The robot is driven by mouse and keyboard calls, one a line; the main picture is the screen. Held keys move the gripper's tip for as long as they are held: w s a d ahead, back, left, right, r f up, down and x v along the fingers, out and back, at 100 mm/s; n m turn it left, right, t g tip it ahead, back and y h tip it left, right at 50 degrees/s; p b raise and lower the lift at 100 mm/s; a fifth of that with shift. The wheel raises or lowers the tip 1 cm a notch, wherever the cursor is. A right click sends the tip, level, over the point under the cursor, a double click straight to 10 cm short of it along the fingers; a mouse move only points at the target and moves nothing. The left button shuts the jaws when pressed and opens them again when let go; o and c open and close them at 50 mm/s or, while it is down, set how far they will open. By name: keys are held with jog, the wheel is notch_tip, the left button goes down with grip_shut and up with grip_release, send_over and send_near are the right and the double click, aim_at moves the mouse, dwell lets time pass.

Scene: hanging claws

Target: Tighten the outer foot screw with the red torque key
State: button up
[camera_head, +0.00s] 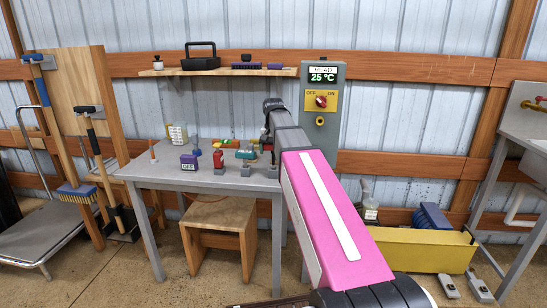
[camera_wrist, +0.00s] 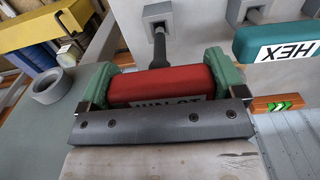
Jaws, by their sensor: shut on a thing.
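My gripper (camera_wrist: 157,84) is shut on a red block-shaped handle (camera_wrist: 160,84), with one green finger on each side of it. A label on the handle is partly hidden by the dark bar of my gripper. A dark shaft (camera_wrist: 158,50) runs from the handle to a grey square block (camera_wrist: 158,13); I cannot tell whether its tip is seated in it or only in front of it. A teal block labelled HEX (camera_wrist: 275,42) is to the right, apart from my gripper. In the head view my arm hides most of the gripper and the handle.
A grey ring (camera_wrist: 53,86) and an orange level (camera_wrist: 277,103) flank my gripper. A wooden stool (camera_head: 220,215) stands below, and a yellow bin (camera_head: 425,250) at right.

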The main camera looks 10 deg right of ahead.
jog(key=s+a+r, duration=0.6)
jog(key=s, duration=0.3)
jog(key=shift+s+a+r, duration=0.3)
